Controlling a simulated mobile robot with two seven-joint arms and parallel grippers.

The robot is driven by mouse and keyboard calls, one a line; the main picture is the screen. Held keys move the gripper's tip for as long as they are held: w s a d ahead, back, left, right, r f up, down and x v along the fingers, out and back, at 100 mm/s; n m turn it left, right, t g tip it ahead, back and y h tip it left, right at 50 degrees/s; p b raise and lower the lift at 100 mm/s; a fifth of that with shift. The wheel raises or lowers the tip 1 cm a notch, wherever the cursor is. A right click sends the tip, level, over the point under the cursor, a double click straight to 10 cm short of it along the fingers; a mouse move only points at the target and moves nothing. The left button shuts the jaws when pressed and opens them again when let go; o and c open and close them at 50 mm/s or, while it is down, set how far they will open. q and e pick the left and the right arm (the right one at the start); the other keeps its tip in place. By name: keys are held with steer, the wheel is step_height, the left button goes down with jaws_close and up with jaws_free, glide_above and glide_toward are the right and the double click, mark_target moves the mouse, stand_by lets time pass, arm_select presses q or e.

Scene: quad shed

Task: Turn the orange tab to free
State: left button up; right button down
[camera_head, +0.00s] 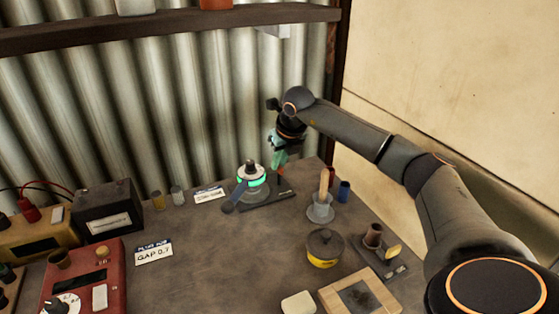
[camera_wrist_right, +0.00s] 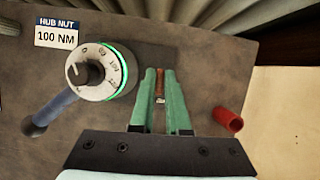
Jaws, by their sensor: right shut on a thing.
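The orange tab (camera_wrist_right: 160,84) shows as a narrow upright orange-brown strip between the green fingers of my right gripper (camera_wrist_right: 160,76) in the wrist view. The gripper is shut on it. In the head view my right gripper (camera_head: 279,162) points down at the back right of the bench, beside a round dial (camera_head: 251,176) with a glowing green ring and a blue handle. The same dial (camera_wrist_right: 97,72) shows left of the fingers in the wrist view, with marks on its face. The fingers hide the tab in the head view. My left gripper is not in view.
A dark plate (camera_head: 268,200) lies under the dial. A red cylinder (camera_wrist_right: 228,120) stands close right of the fingers. The hub nut card (camera_wrist_right: 59,33) lies left. A grey holder (camera_head: 320,210), yellow-black pot (camera_head: 325,248) and wooden frame (camera_head: 360,294) stand nearer. The bench middle is clear.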

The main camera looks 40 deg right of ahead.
steer(key=n+y+p, duration=0.1)
steer(key=n, duration=0.2)
steer(key=n+y+p, duration=0.1)
steer(key=n, duration=0.1)
steer(key=shift+r+n, duration=0.15)
steer(key=shift+n, duration=0.25)
steer(key=n+y, duration=0.1)
steer(key=n, duration=0.1)
steer(key=n+p, duration=0.1)
steer(key=n, duration=0.1)
steer(key=shift+w+g+y, duration=0.1)
steer(key=shift+g+y, duration=0.2)
steer(key=shift+y, duration=0.1)
steer(key=n, duration=0.3)
steer(key=shift+g+y, duration=0.4)
steer(key=shift+n+g+y+b, duration=0.45)
steer(key=shift+n+g, duration=0.25)
steer(key=shift+n, duration=1.4)
steer(key=shift+d, duration=0.1)
steer(key=c, duration=0.9)
jaws_free()
